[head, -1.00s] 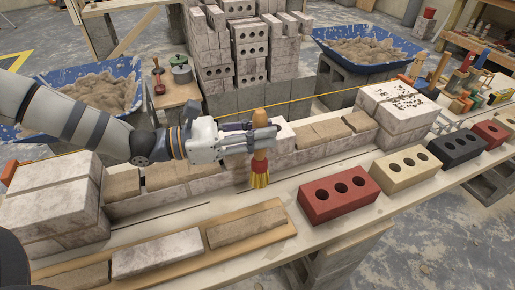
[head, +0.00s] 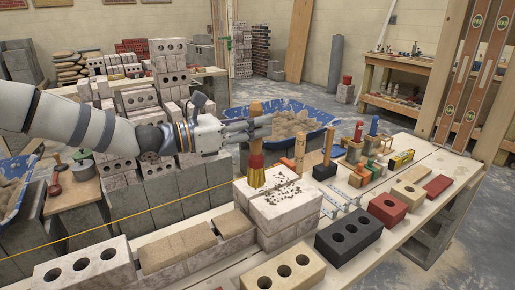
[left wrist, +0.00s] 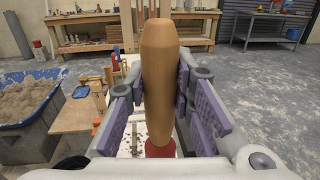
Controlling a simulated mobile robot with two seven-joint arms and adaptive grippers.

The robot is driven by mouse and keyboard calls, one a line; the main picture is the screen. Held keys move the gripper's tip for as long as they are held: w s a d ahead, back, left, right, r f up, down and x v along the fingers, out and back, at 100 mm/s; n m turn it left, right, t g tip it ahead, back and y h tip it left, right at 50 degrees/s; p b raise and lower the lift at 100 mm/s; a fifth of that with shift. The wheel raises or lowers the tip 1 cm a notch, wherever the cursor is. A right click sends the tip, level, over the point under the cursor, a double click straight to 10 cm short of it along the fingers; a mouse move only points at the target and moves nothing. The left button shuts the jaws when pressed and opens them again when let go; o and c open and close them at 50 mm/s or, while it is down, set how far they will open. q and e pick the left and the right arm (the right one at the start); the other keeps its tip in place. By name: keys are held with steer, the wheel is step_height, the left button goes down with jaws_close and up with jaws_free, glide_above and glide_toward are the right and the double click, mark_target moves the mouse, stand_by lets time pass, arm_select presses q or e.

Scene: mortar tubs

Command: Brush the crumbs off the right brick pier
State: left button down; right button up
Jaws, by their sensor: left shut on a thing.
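My left gripper (head: 252,130) is shut on the wooden handle of a brush (head: 256,150). The brush hangs upright, with a red collar and yellow bristles pointing down. The right brick pier (head: 285,232) is a whitish brick stack. Dark crumbs (head: 290,192) are scattered over its top. The bristles are over the back left part of that top; I cannot tell whether they touch it. In the left wrist view the handle (left wrist: 165,75) stands between the finger pads and hides most of the pier below. My right gripper is not in view.
A yellow string (head: 140,217) runs along the wall to the pier. A black brick (head: 347,237) and a cream brick (head: 285,270) lie in front. Upright tools (head: 325,160) and small blocks stand to the right. A blue tub of mortar (head: 290,125) is behind.

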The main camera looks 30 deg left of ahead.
arm_select(q)
steer(key=w+f+b, duration=0.1)
steer(key=f, duration=0.1)
steer(key=w+d+f+b, duration=0.1)
steer(key=shift+w+f, duration=0.15)
steer(key=shift+f, duration=0.2)
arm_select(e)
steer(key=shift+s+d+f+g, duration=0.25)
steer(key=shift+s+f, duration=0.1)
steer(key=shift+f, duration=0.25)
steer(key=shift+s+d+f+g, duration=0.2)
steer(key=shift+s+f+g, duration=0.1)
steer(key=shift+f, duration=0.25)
arm_select(q)
steer(key=shift+r, duration=0.15)
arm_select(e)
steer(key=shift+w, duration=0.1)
